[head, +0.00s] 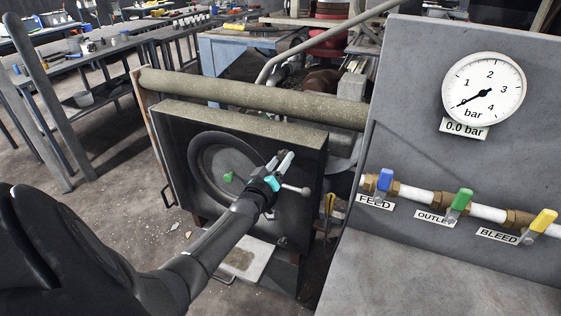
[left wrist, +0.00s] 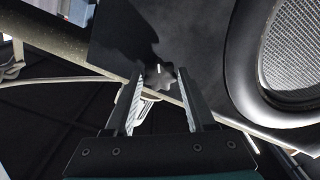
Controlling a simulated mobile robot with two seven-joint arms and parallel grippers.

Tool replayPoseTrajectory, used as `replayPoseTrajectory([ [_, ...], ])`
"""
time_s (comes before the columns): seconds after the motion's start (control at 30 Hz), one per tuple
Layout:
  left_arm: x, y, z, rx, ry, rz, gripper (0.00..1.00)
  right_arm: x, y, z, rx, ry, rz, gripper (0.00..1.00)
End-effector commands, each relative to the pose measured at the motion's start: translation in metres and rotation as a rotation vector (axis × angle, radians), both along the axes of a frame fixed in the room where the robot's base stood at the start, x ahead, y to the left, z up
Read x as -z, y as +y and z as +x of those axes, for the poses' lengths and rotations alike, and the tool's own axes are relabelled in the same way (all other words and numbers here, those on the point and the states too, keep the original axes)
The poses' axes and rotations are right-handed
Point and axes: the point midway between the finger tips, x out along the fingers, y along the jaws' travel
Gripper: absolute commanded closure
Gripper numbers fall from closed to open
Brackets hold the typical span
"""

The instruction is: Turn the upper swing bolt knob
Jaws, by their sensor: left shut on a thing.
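The upper swing bolt knob (left wrist: 157,77) is a dark, lobed knob with a white mark, between the fingertips in the left wrist view. My left gripper (head: 284,160) reaches the upper right part of the dark square door (head: 175,125); it also shows in the left wrist view (left wrist: 156,82). It is shut on the knob, one finger on each side. In the head view the knob is hidden by the gripper. The door has a round ring (head: 196,160) with a mesh window (left wrist: 297,50). My right gripper is in neither view.
A green knob (head: 228,177) sits on the door's round part, and a pale ball-ended lever (head: 305,190) sticks out at its right. A thick pipe (head: 250,98) runs above the door. The grey panel at right carries a gauge (head: 484,89) reading 0.0 bar and valves.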

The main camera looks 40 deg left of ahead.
Motion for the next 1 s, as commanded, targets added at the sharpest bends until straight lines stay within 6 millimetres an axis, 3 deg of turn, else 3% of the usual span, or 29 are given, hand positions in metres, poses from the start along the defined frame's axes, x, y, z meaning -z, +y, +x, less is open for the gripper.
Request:
replayPoseTrajectory([
  [0.07, 0.001, 0.0, 0.0, 0.0, 0.002, 0.0, 1.0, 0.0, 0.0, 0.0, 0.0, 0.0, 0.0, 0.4],
  [0.1, 0.001, 0.0, 0.0, 0.0, 0.002, 0.0, 0.41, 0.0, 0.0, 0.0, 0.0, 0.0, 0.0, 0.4],
  [0.3, 0.001, 0.0, 0.0, 0.0, 0.002, 0.0, 0.18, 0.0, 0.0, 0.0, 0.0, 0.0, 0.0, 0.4],
  [0.67, 0.0, -0.002, -0.004, 0.001, 0.002, 0.0, 0.17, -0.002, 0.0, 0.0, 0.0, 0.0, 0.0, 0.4],
  [1.0, 0.0, -0.015, -0.048, 0.0, 0.005, 0.0, 0.17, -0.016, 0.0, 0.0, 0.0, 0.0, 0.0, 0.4],
])
